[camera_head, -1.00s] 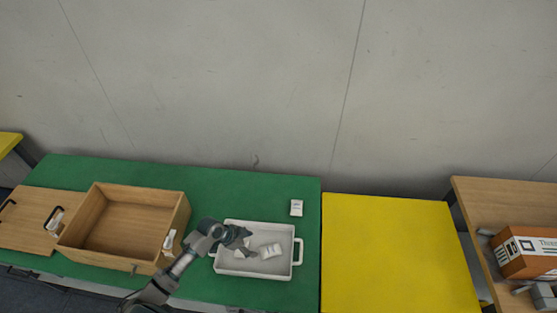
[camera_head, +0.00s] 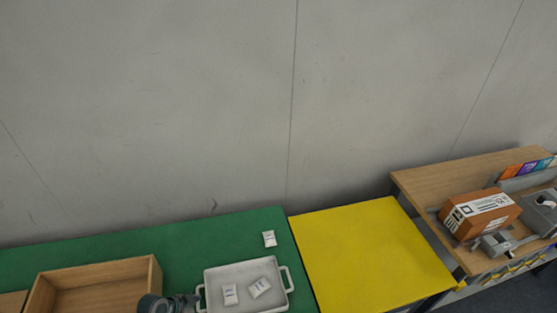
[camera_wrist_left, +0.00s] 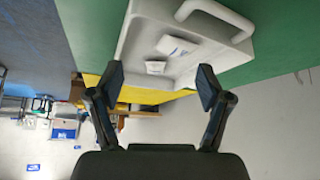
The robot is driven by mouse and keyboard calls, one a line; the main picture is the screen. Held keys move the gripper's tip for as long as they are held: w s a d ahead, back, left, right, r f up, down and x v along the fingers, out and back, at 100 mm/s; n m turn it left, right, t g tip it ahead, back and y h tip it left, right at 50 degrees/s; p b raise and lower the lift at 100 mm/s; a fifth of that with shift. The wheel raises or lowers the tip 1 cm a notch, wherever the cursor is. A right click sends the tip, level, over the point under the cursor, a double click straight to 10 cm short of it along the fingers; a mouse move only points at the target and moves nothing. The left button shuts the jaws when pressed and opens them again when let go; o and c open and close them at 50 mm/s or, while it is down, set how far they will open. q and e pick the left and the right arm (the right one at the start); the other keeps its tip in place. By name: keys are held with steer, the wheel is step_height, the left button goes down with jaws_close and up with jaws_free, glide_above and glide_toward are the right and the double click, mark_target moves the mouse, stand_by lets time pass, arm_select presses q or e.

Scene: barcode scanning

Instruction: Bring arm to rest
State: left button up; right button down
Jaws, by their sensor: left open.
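My left gripper (camera_head: 180,303) shows at the bottom edge of the head view, just left of the white tray (camera_head: 212,274). In the left wrist view my left gripper (camera_wrist_left: 162,85) is open, its two fingers apart with nothing between them. The white tray also shows there (camera_wrist_left: 205,52), beyond the fingertips. Two small white packets lie in the tray, one on the left (camera_head: 230,294) and one on the right (camera_head: 260,287). Another white packet (camera_head: 269,239) lies on the green table behind the tray. My right gripper is in neither view.
A wooden box (camera_head: 155,275) stands left of the tray on the green table (camera_head: 190,237). A clear yellow table (camera_head: 365,250) adjoins on the right. A wooden desk (camera_head: 425,184) farther right holds an orange-brown carton (camera_head: 470,221) and grey equipment (camera_head: 497,244).

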arm_select(q)
steer(key=s+d+f+n+y, duration=0.1)
steer(key=s+d, duration=0.6)
steer(key=s+r+n+y, duration=0.35)
steer(key=s+n, duration=0.45)
steer(key=s, duration=0.4)
step_height(320, 180, down, 28)
steer(key=s+g, duration=0.2)
steer(key=s, duration=0.1)
steer(key=s+a+f, duration=0.3)
steer(key=s+f, duration=1.1)
steer(key=s, duration=0.2)
steer(key=shift+a+m+g+y, duration=0.35)
steer(key=shift+a+m+g, duration=0.05)
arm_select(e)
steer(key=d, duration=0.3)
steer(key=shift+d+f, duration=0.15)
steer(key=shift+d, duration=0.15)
